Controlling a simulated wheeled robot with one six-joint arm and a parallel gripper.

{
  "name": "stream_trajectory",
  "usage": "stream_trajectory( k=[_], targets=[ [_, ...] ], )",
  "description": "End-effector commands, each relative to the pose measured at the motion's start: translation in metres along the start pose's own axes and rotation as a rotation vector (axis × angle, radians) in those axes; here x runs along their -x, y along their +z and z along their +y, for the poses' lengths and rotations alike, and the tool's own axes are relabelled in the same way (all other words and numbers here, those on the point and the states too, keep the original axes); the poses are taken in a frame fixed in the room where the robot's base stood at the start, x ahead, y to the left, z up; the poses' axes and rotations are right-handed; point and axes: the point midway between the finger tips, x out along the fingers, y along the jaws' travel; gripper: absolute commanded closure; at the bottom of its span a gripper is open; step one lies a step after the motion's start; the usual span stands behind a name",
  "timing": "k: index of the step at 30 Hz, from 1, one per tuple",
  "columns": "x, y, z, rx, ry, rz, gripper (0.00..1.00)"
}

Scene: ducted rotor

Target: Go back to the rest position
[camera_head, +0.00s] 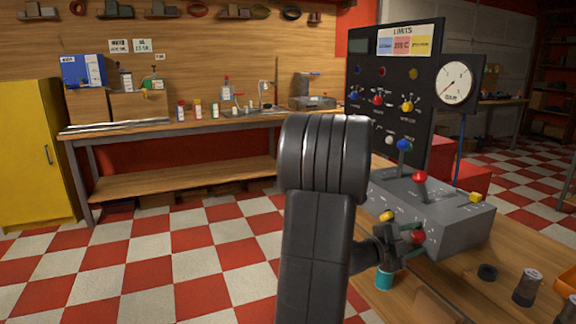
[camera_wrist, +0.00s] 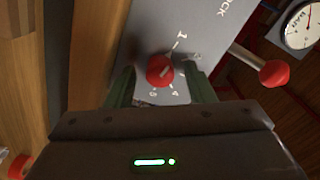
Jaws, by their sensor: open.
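My gripper (camera_head: 412,233) is at the front face of the grey control box (camera_head: 463,222), at the right of the head view. Its two green fingers stand apart in the wrist view (camera_wrist: 161,88). A red knob (camera_wrist: 160,70) on the box's grey panel (camera_wrist: 200,30) shows between the fingertips, with a gap on each side. Numbers are printed around the knob. The knob shows partly behind the fingers in the head view (camera_head: 418,237). My arm fills the middle of the head view and hides part of the bench.
Levers with red (camera_head: 419,176), blue (camera_head: 403,144) and yellow (camera_head: 476,197) ends stick out of the box. A black panel (camera_head: 392,75) and a round gauge (camera_head: 456,83) stand behind it. Dark cylinders (camera_head: 529,287) stand at right. The checkered floor (camera_head: 140,265) at left is clear.

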Motion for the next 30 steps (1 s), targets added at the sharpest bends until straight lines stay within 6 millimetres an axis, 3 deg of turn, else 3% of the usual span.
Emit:
stream_trajectory(
  k=[21, 30],
  targets=[
    [0.0001, 0.0019, 0.0040, -0.771, -0.001, 0.001, 0.51],
    [0.0001, 0.0011, 0.0020, -0.970, -0.001, 0.001, 0.51]
  ],
)
